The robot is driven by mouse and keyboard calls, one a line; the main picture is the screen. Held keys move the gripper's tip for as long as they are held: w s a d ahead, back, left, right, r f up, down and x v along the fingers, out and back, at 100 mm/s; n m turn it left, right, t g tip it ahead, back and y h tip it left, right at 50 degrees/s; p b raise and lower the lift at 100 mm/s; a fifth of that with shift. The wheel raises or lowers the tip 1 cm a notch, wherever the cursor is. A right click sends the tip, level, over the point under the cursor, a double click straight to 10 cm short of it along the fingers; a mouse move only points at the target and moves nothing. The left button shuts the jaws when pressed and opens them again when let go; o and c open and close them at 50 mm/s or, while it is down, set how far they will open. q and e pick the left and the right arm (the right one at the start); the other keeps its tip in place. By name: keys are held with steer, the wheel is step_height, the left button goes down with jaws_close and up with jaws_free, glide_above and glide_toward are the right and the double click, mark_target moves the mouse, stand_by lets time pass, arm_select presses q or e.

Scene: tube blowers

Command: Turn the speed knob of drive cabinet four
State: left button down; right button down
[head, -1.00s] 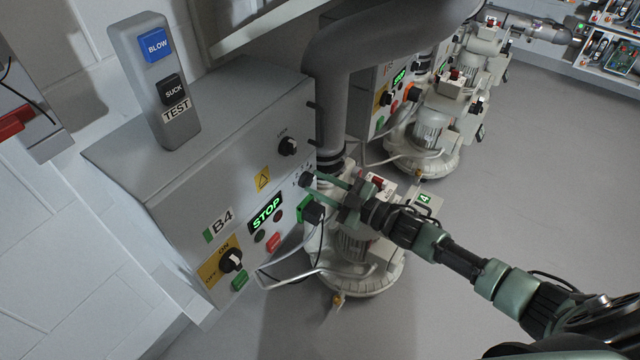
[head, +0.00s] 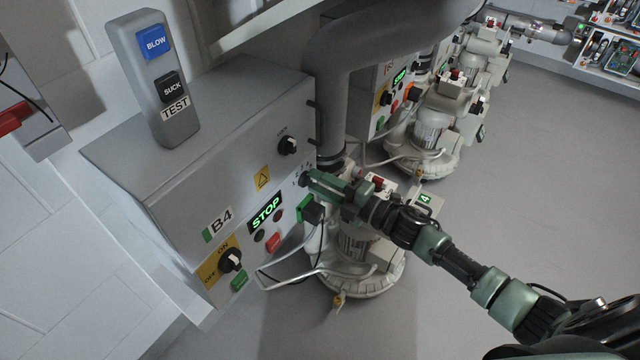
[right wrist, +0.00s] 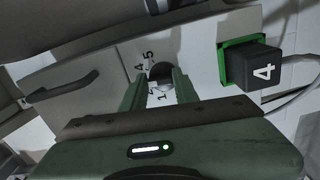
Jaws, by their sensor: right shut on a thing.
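Drive cabinet four is the grey box labelled B4 (head: 222,221), with a lit green STOP display. Its speed knob (right wrist: 160,71) is a small dark knob ringed by numbers in the right wrist view. My right gripper (head: 312,182) is shut on the knob, one green finger on each side of it. In the head view the fingers hide most of the knob. In the right wrist view the fingertips (right wrist: 161,80) sit around it, close to the panel. My left gripper is not in view.
A black connector marked 4 (right wrist: 252,68) in a green frame sits beside the knob. Another black knob (head: 288,146) is above it. An ON/OFF switch (head: 230,261) is lower left. A blower (head: 355,265) stands below my right arm; open floor lies right.

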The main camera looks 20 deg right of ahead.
steer(key=shift+n, duration=0.4)
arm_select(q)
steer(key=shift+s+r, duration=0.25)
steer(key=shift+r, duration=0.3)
arm_select(e)
steer(key=shift+s, duration=0.1)
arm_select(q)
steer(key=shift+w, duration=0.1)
arm_select(e)
steer(key=c, duration=1.1)
jaws_free()
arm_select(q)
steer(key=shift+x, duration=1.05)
arm_select(e)
steer(key=v, duration=0.7)
steer(key=shift+s+d, duration=0.25)
steer(key=shift+s, duration=0.05)
